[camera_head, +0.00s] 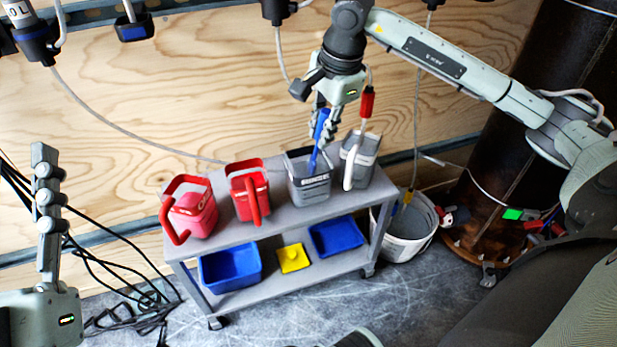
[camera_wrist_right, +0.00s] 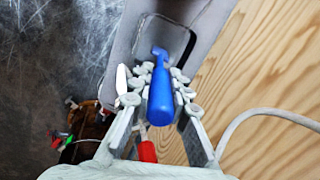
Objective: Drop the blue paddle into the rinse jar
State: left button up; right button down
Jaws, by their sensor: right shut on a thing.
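The blue paddle (camera_head: 320,135) stands tilted in my right gripper (camera_head: 326,120), which is shut on it. The grey rinse jar (camera_head: 309,193), with lettering on its front, stands on the cart's top shelf directly below. The paddle's lower end shows within the jar's mouth in the head view; its exact depth is hard to tell. In the right wrist view the fingers (camera_wrist_right: 160,85) flank the blue paddle (camera_wrist_right: 161,100), with the grey jar (camera_wrist_right: 122,45) beyond its far end. My left gripper (camera_head: 48,190) is at the left edge, away from the cart; its finger gap cannot be made out.
Another grey jar (camera_head: 362,160) stands close right of the rinse jar. Two red containers, one (camera_head: 193,215) leftmost and one (camera_head: 247,188) nearer, share the shelf. Blue bins (camera_head: 230,268) sit below. A white bucket (camera_head: 408,235) stands right of the cart. Cables hang by the plywood wall.

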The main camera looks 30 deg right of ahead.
jog(key=c, duration=1.4)
grip_release()
jog(key=shift+o, duration=0.2)
jog(key=v, duration=1.2)
